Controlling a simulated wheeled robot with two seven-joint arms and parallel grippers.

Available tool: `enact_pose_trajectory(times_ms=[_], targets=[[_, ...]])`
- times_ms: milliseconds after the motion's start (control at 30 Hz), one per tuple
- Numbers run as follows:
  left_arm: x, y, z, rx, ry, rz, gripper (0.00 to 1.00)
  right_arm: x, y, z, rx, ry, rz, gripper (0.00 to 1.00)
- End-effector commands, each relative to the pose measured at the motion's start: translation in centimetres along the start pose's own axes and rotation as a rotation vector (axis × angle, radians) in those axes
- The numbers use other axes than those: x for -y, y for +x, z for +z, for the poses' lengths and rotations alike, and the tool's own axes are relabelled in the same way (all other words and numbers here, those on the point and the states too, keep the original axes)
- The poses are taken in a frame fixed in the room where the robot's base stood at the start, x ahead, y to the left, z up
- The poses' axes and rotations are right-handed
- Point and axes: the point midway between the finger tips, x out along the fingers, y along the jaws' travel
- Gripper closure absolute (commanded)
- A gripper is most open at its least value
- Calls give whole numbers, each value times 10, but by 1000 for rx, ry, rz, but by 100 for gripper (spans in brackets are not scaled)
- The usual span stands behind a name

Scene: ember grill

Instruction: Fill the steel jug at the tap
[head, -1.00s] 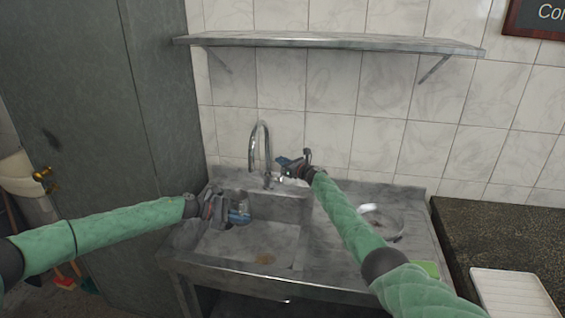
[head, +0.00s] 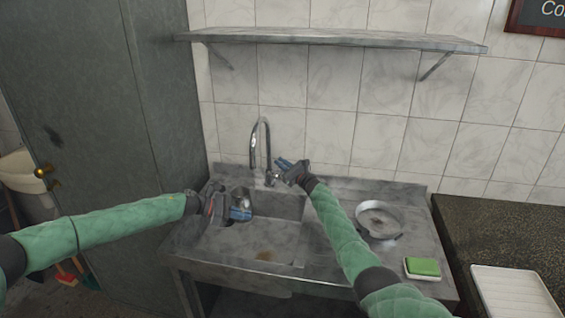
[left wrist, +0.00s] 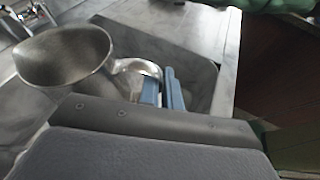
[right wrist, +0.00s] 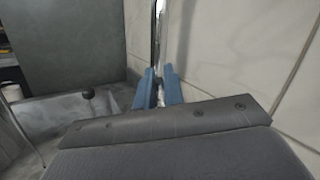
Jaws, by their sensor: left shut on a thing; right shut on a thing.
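The steel jug (head: 239,194) is over the sink basin (head: 278,243), below and slightly left of the spout end. Its wide open mouth shows in the left wrist view (left wrist: 62,58); I see no water in it. My left gripper (head: 241,213) is shut on the jug's handle (left wrist: 138,70). The chrome tap (head: 265,133) stands at the back of the sink, with a tall curved spout. No stream shows from it. My right gripper (head: 283,164) is at the tap's right side, shut on its lever, which the fingers (right wrist: 158,88) mostly hide.
A steel pan (head: 379,221) and a green sponge (head: 423,266) lie on the drainboard at the right. A wall shelf (head: 330,41) hangs above. A grey cabinet (head: 95,100) stands close at the left, and a dark counter with a white tray (head: 515,290) at the right.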

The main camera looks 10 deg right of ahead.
Motion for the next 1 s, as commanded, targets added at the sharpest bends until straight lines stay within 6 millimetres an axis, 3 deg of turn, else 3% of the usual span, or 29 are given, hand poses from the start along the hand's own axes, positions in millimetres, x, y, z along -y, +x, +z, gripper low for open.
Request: enact_pose_trajectory(times_ms=[467, 500, 567, 1000], targets=[[0, 0, 0, 0, 1, 0, 100, -3, -3, -1, 24, -38, -2, 100], [0, 0, 0, 0, 1, 0, 100, -3, -3, -1, 24, -38, -2, 84], [0, 0, 0, 0, 1, 0, 100, -3, -3, -1, 24, -37, -2, 72], [0, 0, 0, 0, 0, 0, 100, 0, -1, 9, 25, -39, -1, 72]])
